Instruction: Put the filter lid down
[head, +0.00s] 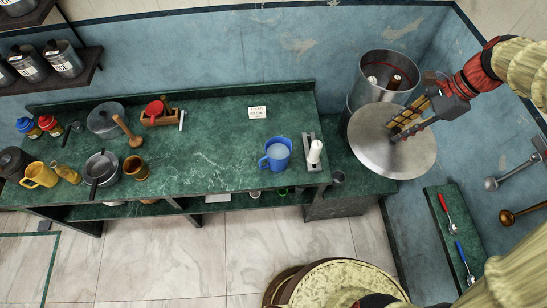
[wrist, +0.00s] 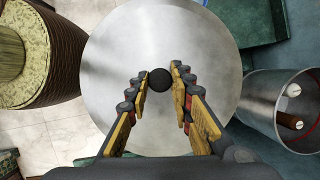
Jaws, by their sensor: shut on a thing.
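The filter lid (head: 382,158) is a large round metal disc with a black knob (wrist: 159,80) at its middle. My gripper (head: 396,132) is shut on the knob and holds the lid at the right of the head view. In the wrist view the lid (wrist: 160,35) fills the middle, with my gripper's fingertips (wrist: 158,76) on both sides of the knob. The open metal filter pot (head: 368,93) stands just behind the lid in the head view, with brown-ended parts inside; its front is partly hidden. It also shows in the wrist view (wrist: 262,103).
The green counter (head: 215,150) has free room in its middle. A blue jug (head: 277,154) and a metal stand with a white piece (head: 314,153) are left of the lid. A small green shelf (head: 452,225) holds red- and blue-handled utensils; ladles (head: 507,180) hang on the right wall.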

